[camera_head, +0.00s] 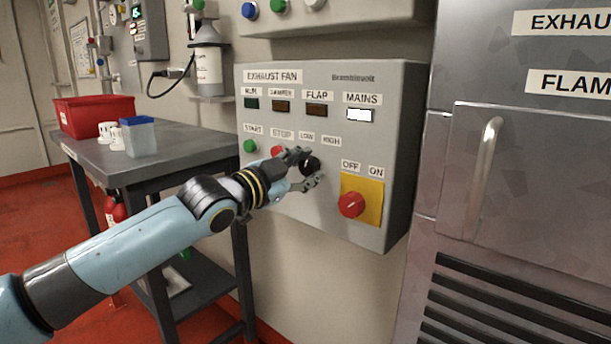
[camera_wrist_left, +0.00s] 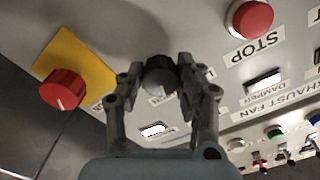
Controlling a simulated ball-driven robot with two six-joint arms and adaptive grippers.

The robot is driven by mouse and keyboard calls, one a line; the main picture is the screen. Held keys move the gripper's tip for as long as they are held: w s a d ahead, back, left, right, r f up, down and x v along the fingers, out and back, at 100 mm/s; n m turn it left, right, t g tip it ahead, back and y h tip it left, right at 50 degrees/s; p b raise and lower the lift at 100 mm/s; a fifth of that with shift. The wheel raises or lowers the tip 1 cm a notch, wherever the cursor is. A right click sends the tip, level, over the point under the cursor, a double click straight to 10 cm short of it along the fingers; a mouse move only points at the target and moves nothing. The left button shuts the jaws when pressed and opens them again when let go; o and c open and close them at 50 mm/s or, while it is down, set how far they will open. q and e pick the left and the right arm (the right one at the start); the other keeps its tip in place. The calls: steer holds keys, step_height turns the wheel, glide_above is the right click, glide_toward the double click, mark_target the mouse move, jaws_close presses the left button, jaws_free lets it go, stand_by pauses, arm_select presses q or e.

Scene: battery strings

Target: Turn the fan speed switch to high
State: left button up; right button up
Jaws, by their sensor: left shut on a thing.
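The grey exhaust fan panel (camera_head: 335,215) is on the wall in the middle of the head view. Its black speed switch (camera_head: 309,165) is under the LOW and HIGH labels. My left gripper (camera_head: 306,168) is at this switch, with one finger above it and one below. In the left wrist view, the left gripper (camera_wrist_left: 162,80) has its fingertips on both sides of the dark round knob (camera_wrist_left: 160,78) and is shut on it. The fingers hide part of the knob and its labels, so I cannot tell which way it points. My right gripper is not in view.
A red OFF/ON rotary switch (camera_head: 351,205) on a yellow plate sits right of the speed switch. The red STOP button (camera_head: 277,151) and green START button (camera_head: 250,146) are to its left. A dark table (camera_head: 150,150) stands at left, a metal cabinet (camera_head: 520,200) at right.

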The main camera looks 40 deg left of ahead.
arm_select(q)
steer(key=shift+f+m+b, duration=0.15)
steer(key=shift+m+b, duration=0.15)
steer(key=shift+m, duration=0.8)
steer(key=o, duration=1.1)
steer(key=shift+o, duration=0.2)
steer(key=shift+s+a, duration=0.1)
steer(key=shift+s, duration=0.35)
steer(key=s, duration=1.1)
steer(key=shift+a, duration=0.4)
